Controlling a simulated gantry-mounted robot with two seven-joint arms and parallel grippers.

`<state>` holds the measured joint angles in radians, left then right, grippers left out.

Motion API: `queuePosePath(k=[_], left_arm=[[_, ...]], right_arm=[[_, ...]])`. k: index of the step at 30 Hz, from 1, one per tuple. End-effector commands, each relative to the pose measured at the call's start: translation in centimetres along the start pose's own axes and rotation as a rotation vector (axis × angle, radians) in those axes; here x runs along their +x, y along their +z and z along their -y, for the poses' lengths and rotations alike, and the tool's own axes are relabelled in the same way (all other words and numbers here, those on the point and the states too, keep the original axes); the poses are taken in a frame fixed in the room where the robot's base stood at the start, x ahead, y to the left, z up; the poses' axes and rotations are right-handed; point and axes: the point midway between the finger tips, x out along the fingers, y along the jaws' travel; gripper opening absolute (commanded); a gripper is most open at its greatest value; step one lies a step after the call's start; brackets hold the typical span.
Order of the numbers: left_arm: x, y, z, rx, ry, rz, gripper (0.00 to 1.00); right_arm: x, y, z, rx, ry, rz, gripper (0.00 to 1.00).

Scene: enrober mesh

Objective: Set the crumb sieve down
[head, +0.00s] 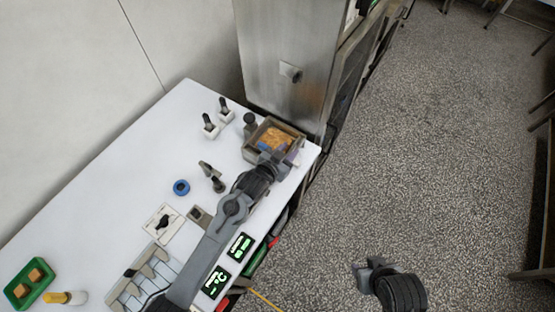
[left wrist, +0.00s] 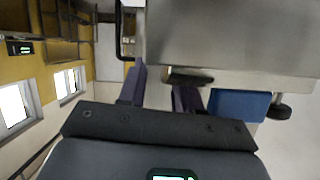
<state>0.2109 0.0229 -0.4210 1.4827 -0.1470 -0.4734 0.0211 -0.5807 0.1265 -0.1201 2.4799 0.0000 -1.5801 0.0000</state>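A square, grey-brown box-shaped tray (head: 256,154) with orange-brown crumbs in it, which looks like the crumb sieve, is at the table's far right corner. My left gripper (head: 272,150) is at its near side, with its bluish fingers over the near rim. In the left wrist view the two fingers (left wrist: 160,92) stand apart, with a dark handle-like bar (left wrist: 190,76) close by the right one. Whether they grip the tray is not clear. My right gripper (head: 369,265) is over the floor, away from the table, with its fingers apart and empty.
A steel cabinet (head: 285,50) stands just behind the tray. A dark knobbed piece (head: 250,122), two white blocks with dark handles (head: 211,127) and a blue ring (head: 181,187) are on the white table (head: 110,170). A green tray (head: 30,284) lies at the near left.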

Motion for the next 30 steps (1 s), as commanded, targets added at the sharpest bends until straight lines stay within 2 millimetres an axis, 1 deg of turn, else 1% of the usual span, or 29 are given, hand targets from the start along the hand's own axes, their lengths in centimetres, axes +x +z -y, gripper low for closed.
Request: queuePosePath(k=[5, 12, 18, 21, 25, 28, 30], left_arm=[[-2.2, 0.1, 0.0, 0.0, 0.0, 0.001, 0.34], [-6.6, 0.1, 0.0, 0.001, -0.001, 0.001, 0.34], [-9.7, 0.1, 0.0, 0.001, 0.0, 0.001, 0.34], [-10.7, 0.1, 0.0, 0.001, 0.0, 0.001, 0.34], [-11.5, 0.1, 0.0, -0.001, -0.001, 0.003, 0.34], [-12.4, 0.8, 0.2, -0.013, -0.013, 0.035, 0.34], [-13.7, 2.0, 0.5, -0.033, -0.036, 0.09, 0.34]], right_arm=[[-0.3, -0.1, 0.0, 0.002, -0.001, -0.001, 0.43], [-0.6, -0.2, 0.1, 0.007, -0.006, -0.001, 0.43], [-0.8, -0.3, 0.2, 0.009, -0.007, -0.002, 0.43], [-0.8, -0.3, 0.2, 0.009, -0.007, -0.002, 0.43], [-0.8, -0.3, 0.2, 0.009, -0.007, -0.002, 0.43], [-0.8, -0.3, 0.2, 0.009, -0.007, -0.002, 0.43], [-0.8, -0.3, 0.2, 0.008, -0.006, -0.002, 0.43]])
